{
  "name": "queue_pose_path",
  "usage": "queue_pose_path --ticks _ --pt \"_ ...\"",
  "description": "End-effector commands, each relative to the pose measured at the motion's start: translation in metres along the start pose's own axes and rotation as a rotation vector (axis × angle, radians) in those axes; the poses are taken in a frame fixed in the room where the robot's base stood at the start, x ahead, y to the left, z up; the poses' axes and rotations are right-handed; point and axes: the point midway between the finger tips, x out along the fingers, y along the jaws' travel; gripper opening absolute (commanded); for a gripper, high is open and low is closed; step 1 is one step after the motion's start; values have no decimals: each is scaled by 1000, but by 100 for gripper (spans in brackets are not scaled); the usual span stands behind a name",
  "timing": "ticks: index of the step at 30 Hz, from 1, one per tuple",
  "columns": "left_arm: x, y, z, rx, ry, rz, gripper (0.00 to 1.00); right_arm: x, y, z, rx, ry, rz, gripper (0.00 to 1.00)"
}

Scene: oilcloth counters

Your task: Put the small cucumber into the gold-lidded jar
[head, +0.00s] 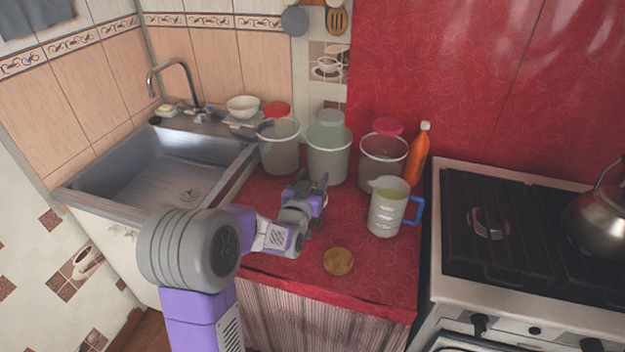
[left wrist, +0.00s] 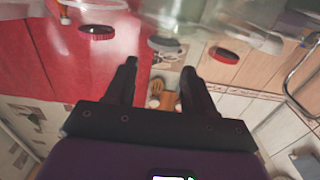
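I cannot make out a small cucumber in either view. A round gold-brown disc (head: 338,262), which looks like a lid, lies flat on the red counter near its front edge. I cannot see a jar with a gold lid on it. Three clear jars stand at the back: the left jar (head: 279,150), middle jar (head: 328,160) and right jar (head: 382,165). Their lids look red, grey-green and dark red. My left gripper (head: 313,180) is in front of the middle jar, behind and left of the disc. In the left wrist view its fingers (left wrist: 158,66) are apart and empty. My right gripper is out of view.
A measuring jug (head: 387,212) with a blue handle and yellow-green contents stands right of my left gripper. An orange bottle (head: 417,155) stands behind it. The sink (head: 150,170) is left, the stove (head: 510,230) right. The red counter (head: 290,262) is clear around the disc.

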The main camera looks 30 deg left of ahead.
Motion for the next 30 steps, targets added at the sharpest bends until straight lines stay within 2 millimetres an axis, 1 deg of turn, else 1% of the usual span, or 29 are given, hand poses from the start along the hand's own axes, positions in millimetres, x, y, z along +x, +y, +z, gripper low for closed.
queue_pose_path --ticks 8,11,14,21,24,27,30 --pt "-1 0 0 0 -1 0 55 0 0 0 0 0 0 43" --pt "-6 0 0 -1 -1 0 55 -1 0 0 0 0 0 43" --pt "-17 0 -1 -2 -1 0 55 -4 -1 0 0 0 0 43" --pt "-55 0 -1 -2 -1 1 55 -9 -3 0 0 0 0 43" --pt "-66 0 -1 -1 0 0 55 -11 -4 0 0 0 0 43" --pt "-73 0 0 -1 -1 0 55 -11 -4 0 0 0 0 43" --pt "-76 0 0 0 0 0 55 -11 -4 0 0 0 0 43"
